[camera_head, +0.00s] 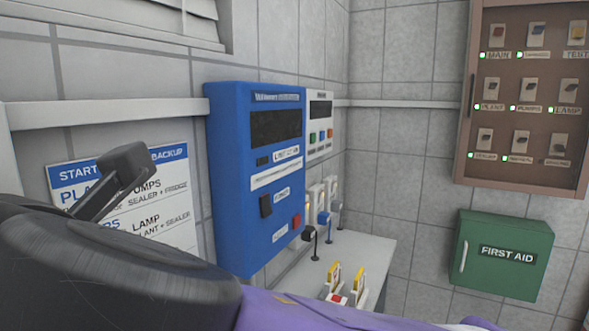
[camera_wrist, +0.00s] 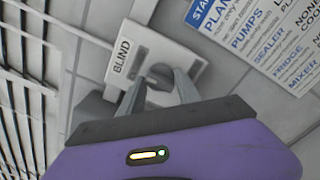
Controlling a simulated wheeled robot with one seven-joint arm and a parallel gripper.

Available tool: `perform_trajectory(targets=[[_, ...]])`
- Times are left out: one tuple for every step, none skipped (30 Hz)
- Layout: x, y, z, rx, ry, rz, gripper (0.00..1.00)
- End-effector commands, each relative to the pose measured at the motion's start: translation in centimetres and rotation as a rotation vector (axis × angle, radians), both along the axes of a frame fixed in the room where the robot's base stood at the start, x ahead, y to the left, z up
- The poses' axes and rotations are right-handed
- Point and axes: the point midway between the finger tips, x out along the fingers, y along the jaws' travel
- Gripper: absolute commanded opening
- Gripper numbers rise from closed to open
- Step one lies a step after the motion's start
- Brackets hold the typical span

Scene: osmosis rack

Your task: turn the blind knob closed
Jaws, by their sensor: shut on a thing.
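The blind knob (camera_wrist: 159,73) is a small grey piece on a white plate (camera_wrist: 182,57) fixed to the wall, labelled BLIND, in the wrist view. My gripper (camera_wrist: 158,84) has its two grey fingers on either side of the knob and is shut on it. The fingers hide part of the knob, and its exact turn is hard to read. The knob does not show in the head view. There, the slatted blind (camera_head: 150,18) shows at the top left, and slats (camera_wrist: 25,85) also show at the left of the wrist view.
A printed backup sign (camera_head: 165,215) hangs on the wall, partly behind my arm. A blue panel (camera_head: 262,190) and a white bench (camera_head: 345,255) with small items stand beyond. A brown switch board (camera_head: 522,120) and green first aid box (camera_head: 500,254) are at right.

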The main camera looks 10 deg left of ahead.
Motion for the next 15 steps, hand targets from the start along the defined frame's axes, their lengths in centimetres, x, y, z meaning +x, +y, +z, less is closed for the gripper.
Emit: perform_trajectory(targets=[[-0.12,0.04,-0.33,-0.007,0.0,0.002,0.0],[-0.12,0.04,-0.33,-0.007,0.0,0.002,0.0],[-0.12,0.04,-0.33,-0.007,0.0,0.002,0.0],[-0.13,0.04,-0.34,-0.007,0.0,0.002,0.0],[-0.13,0.04,-0.34,-0.007,0.0,0.002,0.0],[-0.13,0.04,-0.34,-0.007,0.0,0.002,0.0],[-0.13,0.04,-0.34,-0.007,0.0,0.002,0.0],[-0.13,0.05,-0.35,-0.007,0.0,0.002,0.0],[-0.13,0.05,-0.34,-0.007,0.0,0.002,0.0],[-0.13,0.05,-0.35,-0.007,0.0,0.002,0.42],[-0.13,0.05,-0.34,-0.007,0.0,0.002,0.48],[-0.13,0.05,-0.32,-0.006,0.001,0.002,0.55],[-0.11,0.04,-0.29,-0.006,0.001,0.002,0.61],[-0.1,0.04,-0.27,-0.006,0.001,0.002,0.62],[-0.09,0.04,-0.24,-0.004,0.0,0.002,0.62]])
